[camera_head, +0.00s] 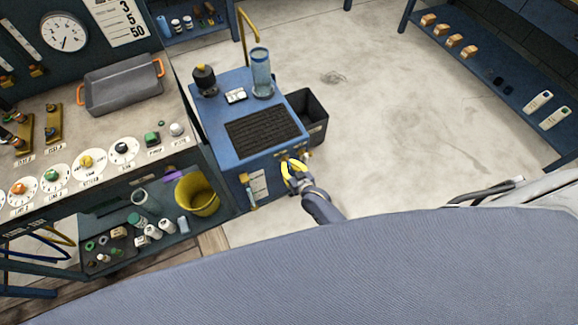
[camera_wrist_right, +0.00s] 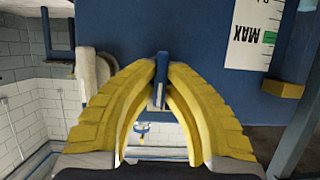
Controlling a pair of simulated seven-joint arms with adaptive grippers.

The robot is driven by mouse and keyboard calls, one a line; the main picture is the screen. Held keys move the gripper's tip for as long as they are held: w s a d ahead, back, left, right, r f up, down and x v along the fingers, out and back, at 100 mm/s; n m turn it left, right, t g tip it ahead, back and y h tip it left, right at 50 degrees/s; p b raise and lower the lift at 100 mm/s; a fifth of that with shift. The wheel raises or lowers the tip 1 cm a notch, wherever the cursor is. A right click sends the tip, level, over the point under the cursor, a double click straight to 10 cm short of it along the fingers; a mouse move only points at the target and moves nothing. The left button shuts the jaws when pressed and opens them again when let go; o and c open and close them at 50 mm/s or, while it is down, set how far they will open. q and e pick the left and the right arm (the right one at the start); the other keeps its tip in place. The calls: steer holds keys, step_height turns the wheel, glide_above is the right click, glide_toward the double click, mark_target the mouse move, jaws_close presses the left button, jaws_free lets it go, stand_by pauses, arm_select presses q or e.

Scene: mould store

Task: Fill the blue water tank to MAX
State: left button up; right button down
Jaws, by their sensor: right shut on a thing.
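The blue water tank (camera_head: 222,120) stands in the middle of the head view, with a dark grate on top and a clear blue cylinder at its back. A white gauge label (camera_head: 259,184) is on its front. In the right wrist view the label reads MAX (camera_wrist_right: 250,35), beside a scale with a green mark. My right gripper (camera_head: 291,168), with yellow fingers, is at the tank's front right. The water level cannot be made out. My left gripper is not in view.
A brass pipe (camera_head: 243,35) rises behind the tank. A black bin (camera_head: 311,125) stands right of it. A yellow bucket (camera_head: 197,196) sits on the lower shelf at left, under a workbench with dials and a grey tray (camera_head: 122,85). The floor at right is clear up to a blue shelf (camera_head: 490,62).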

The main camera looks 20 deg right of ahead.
stand_by(0.4)
steer(key=c, duration=1.5)
jaws_free()
steer(key=shift+o, duration=0.2)
steer(key=v, duration=1.2)
steer(key=shift+a, duration=0.15)
